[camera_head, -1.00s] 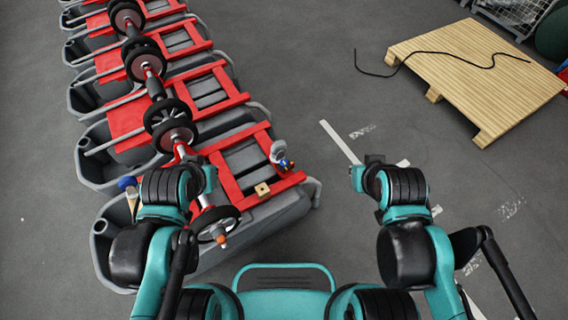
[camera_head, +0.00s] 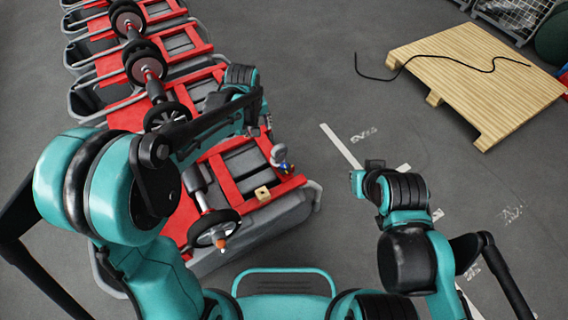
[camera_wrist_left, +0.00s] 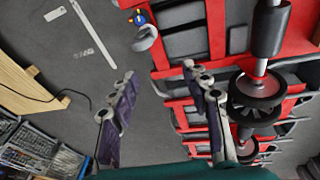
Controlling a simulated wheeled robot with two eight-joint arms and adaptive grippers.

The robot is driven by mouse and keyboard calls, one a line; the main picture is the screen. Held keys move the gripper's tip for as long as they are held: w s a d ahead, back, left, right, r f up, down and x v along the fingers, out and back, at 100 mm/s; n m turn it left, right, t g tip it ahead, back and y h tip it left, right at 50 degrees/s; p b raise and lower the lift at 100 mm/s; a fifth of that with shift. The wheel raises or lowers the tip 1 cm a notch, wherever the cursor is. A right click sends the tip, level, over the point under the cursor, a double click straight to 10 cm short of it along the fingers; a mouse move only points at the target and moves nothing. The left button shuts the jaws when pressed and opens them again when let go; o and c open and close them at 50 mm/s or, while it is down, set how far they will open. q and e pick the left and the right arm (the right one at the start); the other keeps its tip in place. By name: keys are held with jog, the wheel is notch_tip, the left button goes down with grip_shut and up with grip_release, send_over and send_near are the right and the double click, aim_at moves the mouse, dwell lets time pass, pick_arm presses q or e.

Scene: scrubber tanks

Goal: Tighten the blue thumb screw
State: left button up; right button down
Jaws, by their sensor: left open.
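A small blue piece, which looks like the blue thumb screw (camera_head: 284,167), sits beside a grey rounded part (camera_head: 278,154) at the right end of the nearest red frame (camera_head: 228,180). In the left wrist view the blue piece (camera_wrist_left: 138,18) shows near the top, with red and yellow bits by it. My left gripper (camera_wrist_left: 160,72) is open and empty, its two fingers well apart. The blue piece lies beyond the fingertips and is not touched. In the head view the left hand is over the red frames, behind that piece. My right gripper (camera_head: 366,172) hangs over bare floor; its jaws are unclear.
Several grey tanks with red frames stand in a row, with a shaft of black wheels (camera_head: 145,66) along them. A wooden block (camera_head: 262,193) lies on the nearest frame. A wooden pallet (camera_head: 478,80) with a black cable is at right. The floor between is clear.

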pick_arm(q)
jog(key=w+d+f+n+g, duration=0.1)
jog(key=w+d+f, duration=0.25)
jog(key=f, duration=0.45)
jog(key=n+g, duration=0.2)
send_over(284, 165)
notch_tip(284, 165, down, 15)
jog(key=shift+r+b, duration=0.15)
jog(key=shift+b, duration=0.15)
notch_tip(284, 165, down, 8)
jog(key=b, duration=0.3)
jog(key=shift+r, duration=0.2)
grip_shut()
